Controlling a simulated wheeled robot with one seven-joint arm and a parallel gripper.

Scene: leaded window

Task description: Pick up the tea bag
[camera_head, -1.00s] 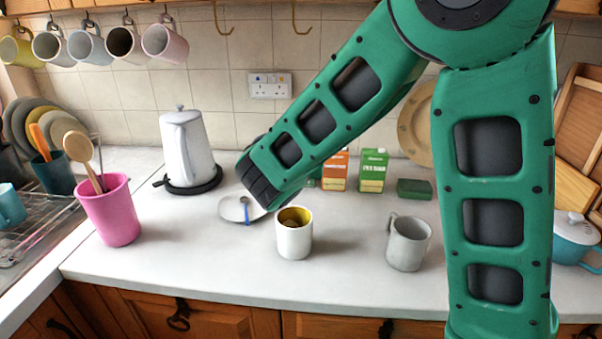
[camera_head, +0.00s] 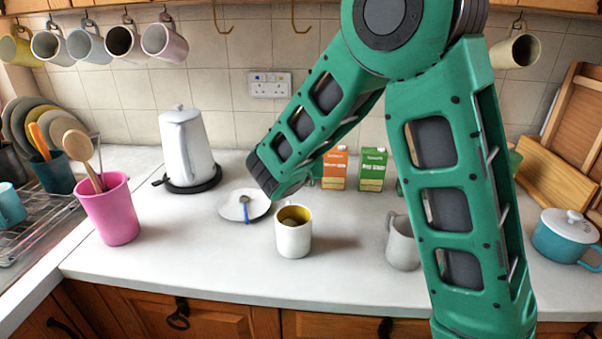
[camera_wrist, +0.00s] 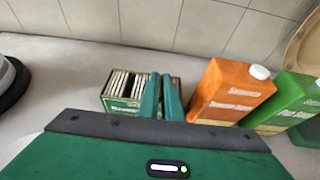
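Several pale tea bags (camera_wrist: 118,84) stand upright in a row in a green open-topped box (camera_wrist: 121,105), in the wrist view just beyond my gripper. The right part of the box looks dark inside and is partly covered by my fingers. My gripper (camera_wrist: 161,77) shows as two teal fingers close together, with hardly any gap and no tea bag seen between them. The fingers overlap the box's right half in the picture; I cannot tell whether they touch it. In the head view my arm hides the gripper and most of the box.
An orange carton (camera_wrist: 229,93) and a green carton (camera_wrist: 284,103) stand just right of the box. A white mug (camera_head: 293,240), a saucer (camera_head: 232,206) with a spoon, a grey mug (camera_head: 401,245) and a kettle (camera_head: 186,148) stand on the counter. The tiled wall is behind.

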